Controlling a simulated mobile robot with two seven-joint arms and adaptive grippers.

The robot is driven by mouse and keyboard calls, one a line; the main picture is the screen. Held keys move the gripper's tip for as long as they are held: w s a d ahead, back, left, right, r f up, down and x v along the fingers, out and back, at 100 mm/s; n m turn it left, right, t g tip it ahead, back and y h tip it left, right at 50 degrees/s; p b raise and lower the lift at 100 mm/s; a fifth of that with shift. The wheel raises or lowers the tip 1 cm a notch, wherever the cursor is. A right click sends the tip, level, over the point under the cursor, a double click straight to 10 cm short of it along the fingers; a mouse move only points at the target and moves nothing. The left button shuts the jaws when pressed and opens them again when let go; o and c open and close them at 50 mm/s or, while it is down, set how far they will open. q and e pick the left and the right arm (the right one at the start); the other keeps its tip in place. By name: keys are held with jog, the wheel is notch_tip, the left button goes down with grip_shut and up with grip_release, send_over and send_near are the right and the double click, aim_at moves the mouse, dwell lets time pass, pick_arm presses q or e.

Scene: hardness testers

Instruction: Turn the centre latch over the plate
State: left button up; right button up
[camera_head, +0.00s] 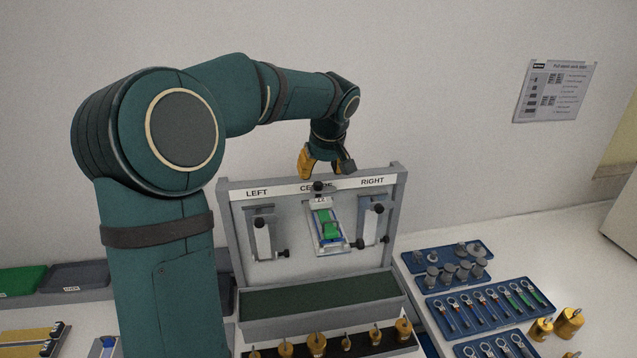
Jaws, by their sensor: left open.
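The upright grey stand (226,222) has a top strip marked LEFT, CENTRE and RIGHT. In the centre bay hangs a white and blue holder with a green plate (327,228) in it. My left gripper (325,168) is open and empty, pointing down just above the strip over the centre bay. One finger side looks yellow, the other dark grey. It appears apart from the knob, though depth is hard to judge. My right gripper is out of view.
Grey fixtures with dark knobs fill the left bay (262,234) and right bay (373,220). A green-lined trough (320,303) and a row of brass weights (317,344) stand in front. Blue trays (490,310) and brass weights (569,322) occupy the right. A sheet (555,90) hangs on the wall.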

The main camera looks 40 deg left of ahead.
aim_at(318, 183)
pick_arm(q)
jog(key=x, duration=0.5)
jog(key=shift+a+f, duration=0.1)
jog(key=shift+f, duration=0.05)
grip_shut()
